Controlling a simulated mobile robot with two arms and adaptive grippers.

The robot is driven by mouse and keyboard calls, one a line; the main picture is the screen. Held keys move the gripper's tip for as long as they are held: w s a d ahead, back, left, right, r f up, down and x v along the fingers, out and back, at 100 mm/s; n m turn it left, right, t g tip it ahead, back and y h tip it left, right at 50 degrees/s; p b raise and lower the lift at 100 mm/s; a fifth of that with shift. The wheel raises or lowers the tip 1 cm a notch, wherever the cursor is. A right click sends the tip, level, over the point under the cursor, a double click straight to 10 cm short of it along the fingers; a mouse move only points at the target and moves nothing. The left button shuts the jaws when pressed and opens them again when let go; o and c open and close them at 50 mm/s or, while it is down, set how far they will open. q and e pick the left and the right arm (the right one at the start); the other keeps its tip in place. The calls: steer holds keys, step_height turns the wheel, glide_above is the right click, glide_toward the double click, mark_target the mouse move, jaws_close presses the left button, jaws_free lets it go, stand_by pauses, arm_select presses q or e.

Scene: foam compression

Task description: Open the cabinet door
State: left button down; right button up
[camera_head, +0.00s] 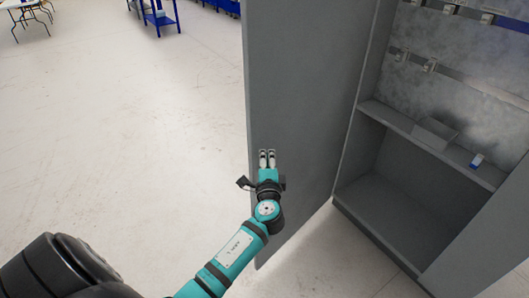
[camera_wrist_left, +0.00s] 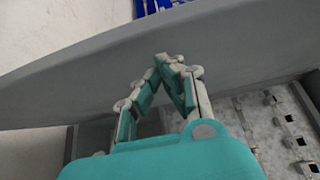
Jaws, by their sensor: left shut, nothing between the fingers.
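The grey cabinet door (camera_head: 300,90) stands swung well open to the left of the grey cabinet (camera_head: 390,195), whose inside shows. My left gripper (camera_head: 267,153) is shut and empty, in front of the door's inner face near its free edge in the head view. In the left wrist view the gripper (camera_wrist_left: 165,62) has its fingertips together close to the door (camera_wrist_left: 100,70); I cannot tell whether they touch it. The door's handle does not show. My right gripper is not in view.
Inside the cabinet are a shelf (camera_head: 415,135) with a small blue-and-white item (camera_head: 477,160) and rails (camera_head: 460,76) at the back. Pale floor (camera_head: 130,120) lies clear to the left. A blue rack (camera_head: 160,18) and a table (camera_head: 25,8) stand far off.

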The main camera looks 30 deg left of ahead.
arm_select(q)
steer(key=shift+w+a, duration=0.1)
steer(key=shift+a, duration=0.4)
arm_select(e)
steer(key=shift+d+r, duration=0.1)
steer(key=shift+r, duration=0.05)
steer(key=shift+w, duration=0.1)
